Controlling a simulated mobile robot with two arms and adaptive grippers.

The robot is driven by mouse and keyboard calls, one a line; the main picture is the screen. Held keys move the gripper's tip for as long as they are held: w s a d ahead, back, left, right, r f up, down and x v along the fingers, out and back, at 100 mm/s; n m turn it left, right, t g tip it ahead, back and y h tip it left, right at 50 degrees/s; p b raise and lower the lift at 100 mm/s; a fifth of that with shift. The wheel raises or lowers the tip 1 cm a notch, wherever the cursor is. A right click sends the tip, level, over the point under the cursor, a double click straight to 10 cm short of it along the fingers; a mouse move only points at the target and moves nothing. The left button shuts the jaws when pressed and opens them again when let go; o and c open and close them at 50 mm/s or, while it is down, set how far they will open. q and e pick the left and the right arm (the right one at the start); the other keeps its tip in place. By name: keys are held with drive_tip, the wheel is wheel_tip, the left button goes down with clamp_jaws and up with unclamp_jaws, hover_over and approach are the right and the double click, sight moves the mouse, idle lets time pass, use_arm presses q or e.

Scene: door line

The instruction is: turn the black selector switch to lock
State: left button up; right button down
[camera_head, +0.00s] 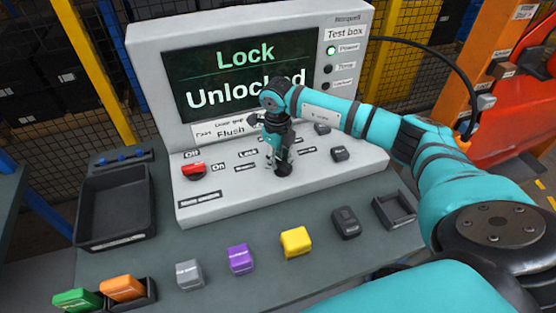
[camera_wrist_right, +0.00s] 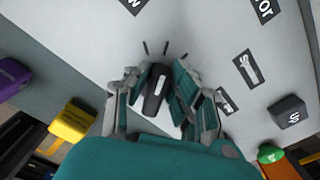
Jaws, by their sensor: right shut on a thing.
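The black selector switch (camera_wrist_right: 156,88) is a narrow knob on the sloping panel of the white test box (camera_head: 345,38). In the right wrist view it sits between the two fingers of my right gripper (camera_wrist_right: 154,92), which is shut on it. In the head view my right gripper (camera_head: 279,162) reaches down to the panel and hides most of the switch. Its pointer position is hard to read. A "Lock" label (camera_head: 247,153) lies left of the gripper. The screen (camera_head: 235,80) reads "Lock" above "Unlocked". My left gripper is not in view.
A red switch (camera_head: 194,169) sits at the panel's left. Dark buttons (camera_head: 340,154) are at its right. Grey, purple and yellow blocks (camera_head: 296,242) and a black fob (camera_head: 346,222) lie in front. A black tray (camera_head: 115,205) stands left.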

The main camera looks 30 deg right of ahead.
sight(278, 158)
drive_tip(key=shift+r, duration=0.1)
idle(0.3)
drive_tip(key=c, duration=1.2)
unclamp_jaws()
wheel_tip(278, 158, up, 12)
